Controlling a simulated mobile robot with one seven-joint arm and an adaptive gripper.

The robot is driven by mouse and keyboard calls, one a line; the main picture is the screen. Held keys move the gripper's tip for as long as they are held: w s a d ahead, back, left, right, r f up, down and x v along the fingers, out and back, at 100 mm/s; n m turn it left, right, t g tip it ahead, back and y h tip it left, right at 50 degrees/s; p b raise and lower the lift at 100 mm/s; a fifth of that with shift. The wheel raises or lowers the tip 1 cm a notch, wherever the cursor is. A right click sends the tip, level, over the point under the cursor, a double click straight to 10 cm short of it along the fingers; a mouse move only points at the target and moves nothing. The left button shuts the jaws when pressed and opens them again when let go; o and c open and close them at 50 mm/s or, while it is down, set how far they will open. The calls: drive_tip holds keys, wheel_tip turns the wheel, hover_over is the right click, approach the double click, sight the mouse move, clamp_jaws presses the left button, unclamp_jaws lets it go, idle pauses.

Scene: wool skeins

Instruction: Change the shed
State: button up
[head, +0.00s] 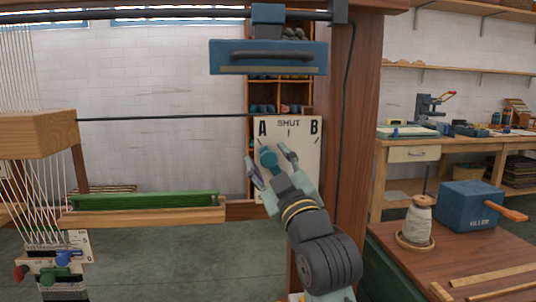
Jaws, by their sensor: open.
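A white panel (303,167) marked A, SHUT and B is fixed beside the wooden loom post (349,120). A teal knob (268,158) shows in front of it, below the A side. My gripper (266,154) is open, its fingers on either side of the knob. I cannot tell whether they touch it. The gripper and wrist hide the panel's lower part and any lever shaft under the knob. White warp threads (18,75) run through the wooden beam (35,134) at left.
A green shuttle-like piece (146,201) lies on a wooden ledge left of my gripper. A blue box-shaped unit (268,57) hangs above the panel. At right, a table (392,246) holds a blue box (470,207) with an orange handle and a yarn cone (418,219).

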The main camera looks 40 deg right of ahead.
drive_tip(key=shift+w+d+r, duration=0.2)
drive_tip(key=shift+w, duration=0.4)
drive_tip(key=shift+c, duration=0.5)
clamp_jaws()
